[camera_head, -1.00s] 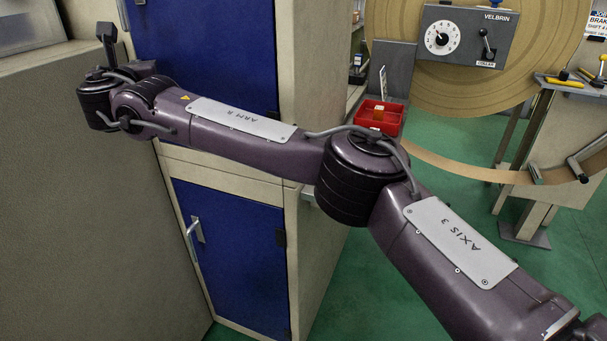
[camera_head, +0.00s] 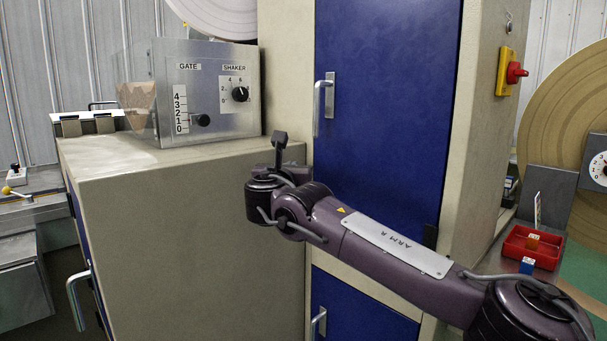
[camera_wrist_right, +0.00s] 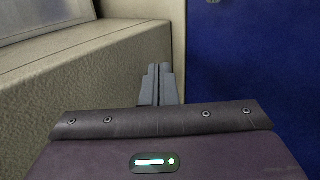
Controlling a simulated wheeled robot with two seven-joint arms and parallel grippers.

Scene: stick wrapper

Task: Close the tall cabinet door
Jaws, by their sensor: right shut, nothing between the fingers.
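The tall cabinet (camera_head: 284,75) has a blue upper door (camera_head: 390,90) with a vertical metal handle (camera_head: 325,105) on its left side. The door looks flush with its frame, with no visible gap. A lower blue door (camera_head: 360,318) with its own handle sits below and also looks flush. My right gripper (camera_head: 280,140) is left of and below the upper handle, near the cabinet's left frame and apart from the handle. In the right wrist view its fingers (camera_wrist_right: 160,82) are together and empty, with the blue door to their right. My left gripper is not in view.
A lower beige cabinet (camera_head: 185,230) stands at left, carrying a box with gate and shaker dials (camera_head: 205,90). A red tray (camera_head: 533,248) and a large brown roll (camera_head: 565,120) are at right. A red-yellow switch (camera_head: 510,72) is on the tall cabinet's side.

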